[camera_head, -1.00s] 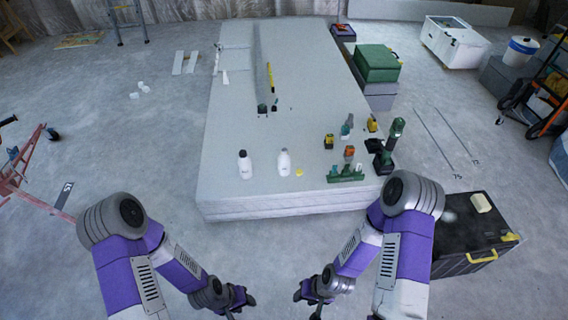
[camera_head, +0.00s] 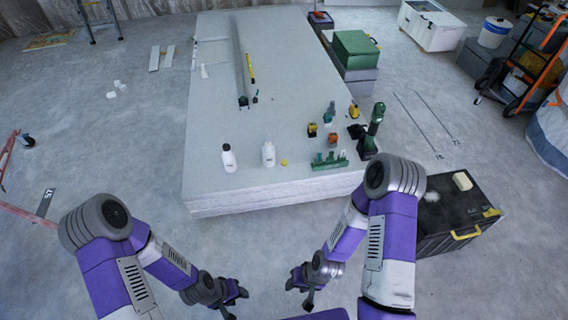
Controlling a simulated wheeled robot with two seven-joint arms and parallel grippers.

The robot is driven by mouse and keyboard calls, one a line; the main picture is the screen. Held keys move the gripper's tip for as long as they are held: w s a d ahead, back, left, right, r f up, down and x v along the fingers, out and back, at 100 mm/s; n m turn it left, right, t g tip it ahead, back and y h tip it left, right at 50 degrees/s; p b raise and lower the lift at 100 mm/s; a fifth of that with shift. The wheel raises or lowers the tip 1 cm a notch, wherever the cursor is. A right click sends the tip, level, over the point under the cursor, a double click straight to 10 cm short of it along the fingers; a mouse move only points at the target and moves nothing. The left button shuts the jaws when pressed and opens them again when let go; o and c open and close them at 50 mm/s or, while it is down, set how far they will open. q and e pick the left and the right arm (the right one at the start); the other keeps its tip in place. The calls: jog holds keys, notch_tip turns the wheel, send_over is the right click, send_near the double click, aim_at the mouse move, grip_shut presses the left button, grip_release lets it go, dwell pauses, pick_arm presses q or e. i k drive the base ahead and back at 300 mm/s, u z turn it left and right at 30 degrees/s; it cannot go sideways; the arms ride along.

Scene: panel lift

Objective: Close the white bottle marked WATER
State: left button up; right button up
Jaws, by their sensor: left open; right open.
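Two white bottles stand upright near the front edge of the stack of pale panels (camera_head: 240,187). The left bottle (camera_head: 229,160) has a black cap on it. The right bottle (camera_head: 268,155) shows no dark cap, and a small yellow cap (camera_head: 284,162) lies on the panel just right of it. The labels are too small to read, so I cannot tell which one says WATER. My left gripper (camera_head: 238,300) is open and empty, in front of the stack and below its top in the picture. My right gripper (camera_head: 299,291) is open and empty to its right, also apart from the bottles.
A green rack (camera_head: 330,161), a green and black drill (camera_head: 374,130) and several small tools stand right of the bottles. A black toolbox (camera_head: 455,220) with a yellow handle is on the floor at right. The panel left of the bottles is clear.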

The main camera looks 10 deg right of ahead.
aim_at(268, 150)
jog(key=z, duration=0.45)
jog(key=i, duration=1.2)
jog(key=u, duration=0.85)
jog(key=i, duration=0.65)
jog(key=u, duration=0.05)
